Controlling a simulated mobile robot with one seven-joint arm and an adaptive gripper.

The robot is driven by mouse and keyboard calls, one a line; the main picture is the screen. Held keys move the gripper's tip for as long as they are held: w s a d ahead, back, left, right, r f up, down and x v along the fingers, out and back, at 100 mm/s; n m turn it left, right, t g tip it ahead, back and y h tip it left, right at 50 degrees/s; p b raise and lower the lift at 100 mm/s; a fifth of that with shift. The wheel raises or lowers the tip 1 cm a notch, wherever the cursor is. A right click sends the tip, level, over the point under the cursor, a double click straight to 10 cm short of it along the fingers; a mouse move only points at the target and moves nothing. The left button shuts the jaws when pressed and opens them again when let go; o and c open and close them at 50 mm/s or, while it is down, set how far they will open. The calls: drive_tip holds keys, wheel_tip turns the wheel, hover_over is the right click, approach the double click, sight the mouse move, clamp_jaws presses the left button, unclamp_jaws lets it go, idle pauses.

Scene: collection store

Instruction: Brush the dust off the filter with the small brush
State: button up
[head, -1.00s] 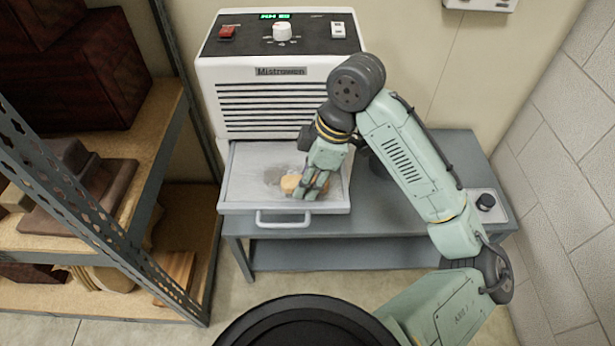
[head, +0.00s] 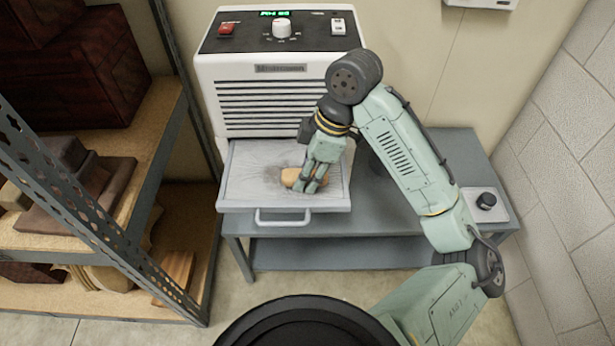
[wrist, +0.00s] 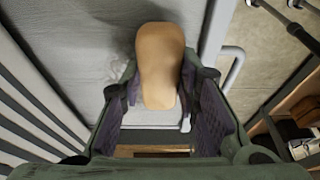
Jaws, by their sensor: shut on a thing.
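The filter (head: 245,185) is a flat grey-white panel in the pulled-out drawer of the white machine. A darker grey dust patch shows on it, beside and behind the brush. The small brush (head: 290,178) has a rounded tan wooden body. My gripper (head: 312,183) is shut on it, low over the filter. In the wrist view the brush (wrist: 160,65) sits between my two fingers, and the filter (wrist: 85,45) lies under it. The bristles are hidden, so I cannot tell whether they touch the filter.
The white machine (head: 265,105) stands behind the drawer on a grey table (head: 400,220). The drawer handle (head: 283,222) sticks out in front. A metal shelf rack (head: 150,150) with boxes stands close on the left. A small black-knobbed box (head: 486,202) is on the table's right.

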sight(286, 170)
drive_tip(key=shift+w+f+p, duration=0.2)
drive_tip(key=shift+w+p, duration=0.2)
drive_tip(key=shift+w, duration=3.85)
drive_tip(key=shift+a+f, duration=0.1)
drive_tip(key=shift+a, duration=0.65)
drive_tip(key=shift+s+f+p, duration=0.15)
drive_tip(key=shift+s+p, duration=0.55)
drive_tip(key=shift+s, duration=1.15)
drive_tip(key=shift+s+p, duration=0.7)
drive_tip(key=shift+s, duration=2.75)
drive_tip(key=shift+a+r, duration=0.25)
drive_tip(key=shift+a, duration=0.55)
drive_tip(key=shift+w+f, duration=0.2)
drive_tip(key=shift+w, duration=3.3)
drive_tip(key=shift+w+r+p, duration=0.1)
drive_tip(key=shift+w+p, duration=0.4)
drive_tip(key=shift+w, duration=1.3)
drive_tip(key=shift+a, duration=0.7)
drive_tip(key=shift+s+p, duration=0.55)
drive_tip(key=shift+s, duration=0.9)
drive_tip(key=shift+s+f+p, duration=0.2)
drive_tip(key=shift+s+p, duration=0.1)
drive_tip(key=shift+s, duration=1.95)
drive_tip(key=shift+s+a+r, duration=0.1)
drive_tip(key=shift+s, duration=1.6)
